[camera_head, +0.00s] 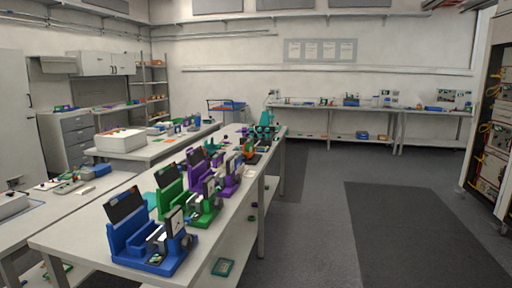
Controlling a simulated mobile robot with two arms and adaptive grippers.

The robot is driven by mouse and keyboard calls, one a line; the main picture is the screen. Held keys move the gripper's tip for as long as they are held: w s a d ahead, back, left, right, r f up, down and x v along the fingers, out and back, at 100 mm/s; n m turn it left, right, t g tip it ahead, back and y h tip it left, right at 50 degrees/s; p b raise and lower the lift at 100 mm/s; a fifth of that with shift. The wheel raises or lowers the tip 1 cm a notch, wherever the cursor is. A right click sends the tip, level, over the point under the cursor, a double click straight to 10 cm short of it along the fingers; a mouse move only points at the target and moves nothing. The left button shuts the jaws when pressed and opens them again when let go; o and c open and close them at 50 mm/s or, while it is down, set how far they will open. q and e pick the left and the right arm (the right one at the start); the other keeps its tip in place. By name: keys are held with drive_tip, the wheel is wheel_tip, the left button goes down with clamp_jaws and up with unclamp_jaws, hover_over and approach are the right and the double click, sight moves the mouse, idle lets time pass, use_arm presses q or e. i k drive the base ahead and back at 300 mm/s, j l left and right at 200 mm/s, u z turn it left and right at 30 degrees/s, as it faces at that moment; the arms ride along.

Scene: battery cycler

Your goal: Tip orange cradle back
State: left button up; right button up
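Neither of my grippers shows in this view.
Blue (140,240), green (172,195) and purple (199,167) cradles line the same table toward me. Dark grey floor (330,215) lies open to the right of the table. A rack (487,130) stands at the far right.

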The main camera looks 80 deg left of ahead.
sight(250, 155)
drive_tip(key=u, duration=2.85)
drive_tip(key=i+l+u, duration=0.1)
drive_tip(key=i+u, duration=0.15)
drive_tip(key=u, duration=0.15)
drive_tip(key=i+l+u, duration=0.15)
drive_tip(key=u, duration=0.25)
drive_tip(key=i+l+u, duration=0.1)
drive_tip(key=i+l, duration=0.25)
drive_tip(key=i+l+u, duration=0.1)
drive_tip(key=i+l, duration=0.25)
drive_tip(key=l, duration=0.15)
drive_tip(key=i+l+u, duration=0.1)
drive_tip(key=i+l, duration=0.25)
drive_tip(key=l, duration=0.15)
drive_tip(key=i+l+u, duration=0.1)
drive_tip(key=i+l, duration=0.2)
drive_tip(key=l, duration=0.2)
drive_tip(key=i+l, duration=0.25)
drive_tip(key=l, duration=0.2)
drive_tip(key=i+l, duration=0.3)
drive_tip(key=l, duration=0.15)
